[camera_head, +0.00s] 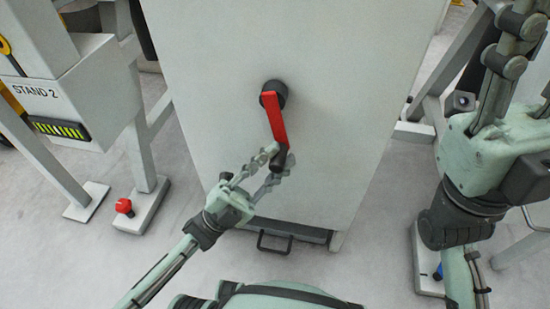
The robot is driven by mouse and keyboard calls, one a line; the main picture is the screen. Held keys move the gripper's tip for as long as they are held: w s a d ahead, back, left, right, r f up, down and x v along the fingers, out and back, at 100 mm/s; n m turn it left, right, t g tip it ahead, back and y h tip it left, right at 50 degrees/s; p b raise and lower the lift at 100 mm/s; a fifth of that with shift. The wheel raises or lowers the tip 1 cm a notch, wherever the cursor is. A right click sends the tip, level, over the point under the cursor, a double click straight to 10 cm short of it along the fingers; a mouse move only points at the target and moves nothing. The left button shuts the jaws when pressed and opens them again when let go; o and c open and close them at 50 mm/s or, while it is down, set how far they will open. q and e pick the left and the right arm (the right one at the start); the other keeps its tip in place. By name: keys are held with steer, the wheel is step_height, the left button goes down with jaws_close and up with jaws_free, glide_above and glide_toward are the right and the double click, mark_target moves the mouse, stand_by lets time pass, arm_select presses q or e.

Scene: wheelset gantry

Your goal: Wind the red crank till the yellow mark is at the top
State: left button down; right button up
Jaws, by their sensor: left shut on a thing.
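The red crank (275,118) is on the front of a pale grey cabinet (335,60). Its arm runs from a black hub (273,92) down and slightly right to a dark handle (280,160), so it points nearly straight down. My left gripper (276,164) comes from the lower left and is shut on the dark handle, with a finger on each side. I see no yellow mark on the crank or hub. My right gripper (533,45) is raised at the right edge, away from the crank. Its fingers are apart and partly cut off by the frame.
A box marked STAND 2 (85,95) with a yellow-green bar indicator (58,129) stands at the left. A red knob (124,206) is on a foot plate below it. A black pull handle (273,243) is low on the cabinet. Grey frame legs flank the cabinet.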

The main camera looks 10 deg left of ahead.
arm_select(q)
steer(key=shift+w+a+r, duration=0.15)
steer(key=shift+a, duration=0.7)
steer(key=c, duration=1.3)
jaws_free()
steer(key=shift+a+r, duration=0.1)
steer(key=shift+a, duration=0.05)
steer(key=shift+d, duration=0.2)
steer(key=v, duration=1.2)
